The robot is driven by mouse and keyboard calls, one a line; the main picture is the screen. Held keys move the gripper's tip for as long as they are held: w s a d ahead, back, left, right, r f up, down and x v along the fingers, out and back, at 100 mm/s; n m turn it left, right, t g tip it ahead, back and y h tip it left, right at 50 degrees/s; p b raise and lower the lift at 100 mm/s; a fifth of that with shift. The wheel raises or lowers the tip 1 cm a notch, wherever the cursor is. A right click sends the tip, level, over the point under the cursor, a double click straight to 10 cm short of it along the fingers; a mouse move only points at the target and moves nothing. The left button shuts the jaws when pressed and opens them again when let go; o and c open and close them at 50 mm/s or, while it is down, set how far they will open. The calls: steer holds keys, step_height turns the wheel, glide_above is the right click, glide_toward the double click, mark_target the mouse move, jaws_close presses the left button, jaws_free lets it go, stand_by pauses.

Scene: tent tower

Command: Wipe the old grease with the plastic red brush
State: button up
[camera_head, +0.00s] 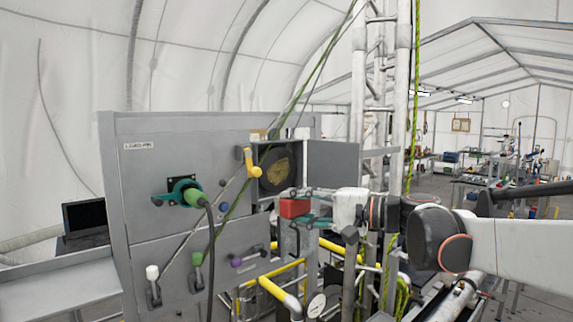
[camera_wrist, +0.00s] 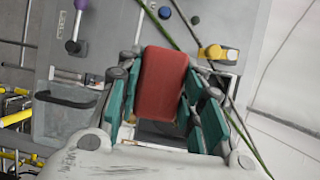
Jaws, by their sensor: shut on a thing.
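The red brush (camera_head: 294,208) is a plain red block held in my gripper (camera_head: 308,207), whose fingers have teal pads. In the wrist view the brush (camera_wrist: 163,85) sits between the pads of my gripper (camera_wrist: 165,95), which is shut on it. The old grease (camera_head: 274,172) is a yellow-brown patch on a dark round plate in an opening of the grey panel. The brush is lower and to the right of the grease in the head view. I cannot make out the grease in the wrist view.
The grey panel (camera_head: 150,210) carries a yellow handle (camera_head: 250,162), a green connector (camera_head: 192,197) and several levers. An open grey door (camera_head: 333,165) stands right of the opening. Ropes cross the panel front. Yellow pipes (camera_head: 275,293) are below. A clear bin (camera_wrist: 62,120) hangs at left.

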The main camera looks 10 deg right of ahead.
steer(key=shift+t, duration=0.6)
steer(key=r, duration=0.3)
steer(key=r+p, duration=0.1)
steer(key=r, duration=0.1)
steer(key=shift+w, duration=0.25)
steer(key=shift+w+a, duration=0.5)
steer(key=shift+w, duration=0.3)
steer(key=shift+w+a, duration=0.55)
steer(key=shift+w, duration=0.25)
steer(key=shift+w+a, duration=0.5)
steer(key=shift+w, duration=0.3)
steer(key=shift+w+a, duration=0.5)
steer(key=shift+w, duration=0.3)
steer(key=shift+w+d+b, duration=0.15)
steer(key=shift+w+d, duration=0.5)
steer(key=shift+d, duration=0.3)
steer(key=shift+w+d+b, duration=0.15)
steer(key=shift+w+d, duration=0.5)
steer(key=shift+d, duration=0.35)
steer(key=shift+w+d+b, duration=0.15)
steer(key=shift+w+d, duration=0.5)
steer(key=shift+d, duration=0.3)
steer(key=shift+s+a, duration=0.15)
